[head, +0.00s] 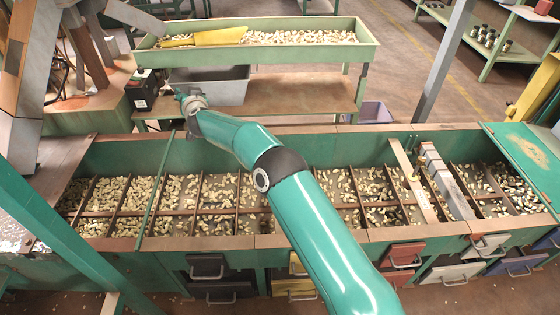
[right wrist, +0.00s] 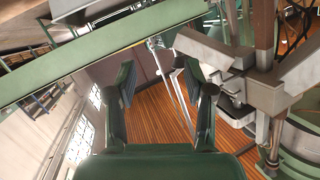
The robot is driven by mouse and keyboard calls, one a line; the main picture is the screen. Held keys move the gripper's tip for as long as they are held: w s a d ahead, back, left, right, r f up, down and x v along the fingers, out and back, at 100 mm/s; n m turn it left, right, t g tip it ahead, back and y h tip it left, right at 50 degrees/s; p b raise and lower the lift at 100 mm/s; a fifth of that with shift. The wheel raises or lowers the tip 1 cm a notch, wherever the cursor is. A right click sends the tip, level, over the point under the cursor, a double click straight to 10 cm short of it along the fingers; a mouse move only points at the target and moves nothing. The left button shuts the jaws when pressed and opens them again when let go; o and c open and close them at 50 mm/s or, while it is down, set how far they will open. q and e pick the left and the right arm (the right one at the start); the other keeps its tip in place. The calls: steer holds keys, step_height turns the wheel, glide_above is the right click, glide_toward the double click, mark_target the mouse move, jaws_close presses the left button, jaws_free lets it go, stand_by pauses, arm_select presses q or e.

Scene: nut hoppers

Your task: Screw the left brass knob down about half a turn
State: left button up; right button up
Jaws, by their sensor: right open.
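A small brass-coloured piece (head: 415,177) shows at the pale upright board in the right part of the long green hopper. It is too small to tell whether it is the left knob, and I cannot make out its turn or height. My right arm crosses the hopper from the lower right, and its wrist end is at the far left, well away from that piece. In the right wrist view my right gripper (right wrist: 162,88) is open, with nothing between its fingers. No brass knob can be made out there. My left gripper is not in view.
The long hopper (head: 330,150) has wooden dividers and many nuts. Grey blocks (head: 447,180) stand right of the board. Behind are a green tray (head: 365,52) of nuts and a grey bin (head: 225,90).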

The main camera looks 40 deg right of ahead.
steer(key=s+a+f+n+g+y+p, duration=0.15)
steer(key=s+a+n+g+y, duration=0.25)
steer(key=a+n+y, duration=0.45)
steer(key=s+d+f+n+g+h+p, duration=0.1)
steer(key=s+d+f+n+g, duration=0.1)
steer(key=s+g, duration=0.3)
steer(key=s+d+f+n+g+p, duration=0.1)
steer(key=s+d+f+n+g, duration=0.15)
steer(key=s, duration=0.45)
steer(key=s+d+r+g+h+p, duration=0.2)
steer(key=s+d+r, duration=0.3)
steer(key=d, duration=0.4)
steer(key=s+d+r+g+h+p, duration=0.2)
steer(key=s+d+r+h+p, duration=0.15)
steer(key=s+d, duration=0.45)
steer(key=shift+y, duration=0.4)
steer(key=f+b, duration=0.1)
steer(key=f, duration=0.4)
steer(key=f+b, duration=0.2)
steer(key=f, duration=0.4)
steer(key=w+d+f+b, duration=0.1)
steer(key=f, duration=0.4)
steer(key=shift+f+b, duration=0.3)
steer(key=shift+b, duration=0.1)
